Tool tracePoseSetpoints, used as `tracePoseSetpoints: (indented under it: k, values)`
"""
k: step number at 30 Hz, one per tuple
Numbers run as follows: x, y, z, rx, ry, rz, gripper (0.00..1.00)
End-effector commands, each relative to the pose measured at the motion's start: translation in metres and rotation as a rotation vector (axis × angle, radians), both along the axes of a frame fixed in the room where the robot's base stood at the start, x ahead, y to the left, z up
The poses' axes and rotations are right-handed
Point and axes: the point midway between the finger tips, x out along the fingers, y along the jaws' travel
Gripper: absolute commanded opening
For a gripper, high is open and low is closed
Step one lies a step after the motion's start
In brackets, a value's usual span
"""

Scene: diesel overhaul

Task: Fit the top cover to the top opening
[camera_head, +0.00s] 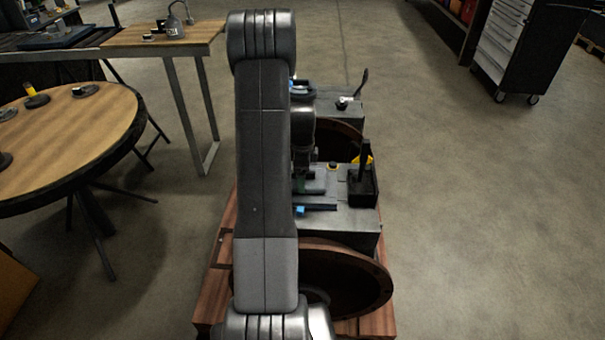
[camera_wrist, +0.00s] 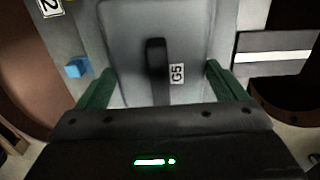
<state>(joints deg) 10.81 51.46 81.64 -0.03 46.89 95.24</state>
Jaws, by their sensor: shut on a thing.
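My gripper (camera_wrist: 158,84) shows in the wrist view with its two green fingers at the left and right edges of a grey plate marked G5, shut on it. This plate, which looks like the top cover (camera_wrist: 125,40), has a black upright handle in its middle. In the head view my gripper (camera_head: 304,183) is over the middle of the engine block (camera_head: 345,223), with the grey cover (camera_head: 316,186) at its tip, partly behind my arm. The top opening is hidden; I cannot tell whether the cover rests on the block or is held just above it.
A black bin (camera_head: 363,187) with a dark upright tool stands on the block, right of the cover. A blue piece (camera_wrist: 77,68) lies left of the cover in the wrist view. A round table (camera_head: 70,130) stands left.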

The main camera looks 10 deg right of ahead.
Motion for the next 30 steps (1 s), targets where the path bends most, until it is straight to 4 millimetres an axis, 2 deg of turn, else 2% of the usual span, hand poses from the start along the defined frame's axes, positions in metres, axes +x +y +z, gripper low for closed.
tracePoseSetpoints:
  k: [2,3,4,5,11,16,30]
  values:
    - [0.000,0.000,0.001,-0.001,-0.002,0.000,0.59]
    - [0.000,0.000,0.001,-0.001,-0.002,0.000,0.93]
    - [0.000,0.000,0.001,-0.001,-0.002,0.000,0.98]
    - [0.000,0.000,0.001,-0.001,-0.002,0.000,1.00]
    - [0.000,0.000,0.000,0.000,0.001,0.000,1.00]
    - [0.001,0.000,0.015,-0.001,-0.002,0.000,1.00]
    - [0.001,0.000,0.115,-0.001,-0.005,0.000,1.00]
